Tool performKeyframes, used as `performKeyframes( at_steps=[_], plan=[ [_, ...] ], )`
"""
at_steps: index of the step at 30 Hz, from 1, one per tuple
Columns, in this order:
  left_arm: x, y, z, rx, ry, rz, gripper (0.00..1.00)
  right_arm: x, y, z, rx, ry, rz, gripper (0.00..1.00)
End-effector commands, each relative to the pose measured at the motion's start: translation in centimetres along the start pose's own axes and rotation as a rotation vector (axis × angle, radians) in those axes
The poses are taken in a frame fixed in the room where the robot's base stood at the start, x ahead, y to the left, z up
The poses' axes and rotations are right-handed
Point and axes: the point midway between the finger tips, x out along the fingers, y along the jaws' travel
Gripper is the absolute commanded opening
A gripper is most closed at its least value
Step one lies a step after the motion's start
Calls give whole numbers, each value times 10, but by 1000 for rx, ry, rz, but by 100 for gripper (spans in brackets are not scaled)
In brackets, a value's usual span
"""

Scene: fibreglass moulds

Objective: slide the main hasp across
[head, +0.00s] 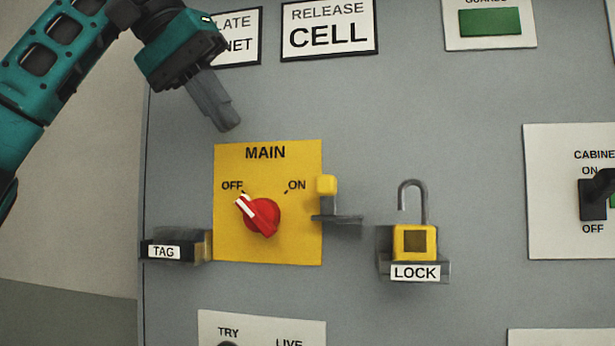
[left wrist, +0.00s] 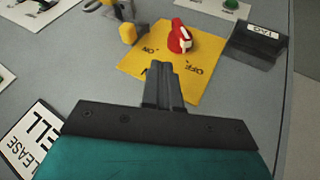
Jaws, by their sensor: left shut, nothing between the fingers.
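The main hasp is a grey slide with a yellow knob (head: 327,186) at the right edge of the yellow MAIN plate (head: 285,244). It also shows in the left wrist view (left wrist: 127,34). The red rotary switch (head: 262,216) on the plate has its white mark toward OFF; it shows in the left wrist view too (left wrist: 181,39). My left gripper (head: 230,128) is shut and empty, just above the plate's upper left edge, up and left of the hasp and apart from it. My right gripper is in neither view.
An open yellow padlock (head: 414,228) sits in the LOCK holder (head: 440,271), right of the hasp. A dark TAG holder (head: 165,251) is at the plate's lower left. A CABINET switch panel (head: 552,190) is at far right.

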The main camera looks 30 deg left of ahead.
Motion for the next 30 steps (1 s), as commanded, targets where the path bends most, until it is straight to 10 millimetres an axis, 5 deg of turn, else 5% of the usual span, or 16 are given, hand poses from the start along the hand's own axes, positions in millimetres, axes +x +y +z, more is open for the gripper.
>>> performKeyframes(
  at_steps=[17, 30],
  plan=[
    [21, 0, 0, 3, -6, 0, 0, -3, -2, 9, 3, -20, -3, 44],
    [105, -1, 2, 0, -2, -1, 0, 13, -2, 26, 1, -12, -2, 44]
  ],
)
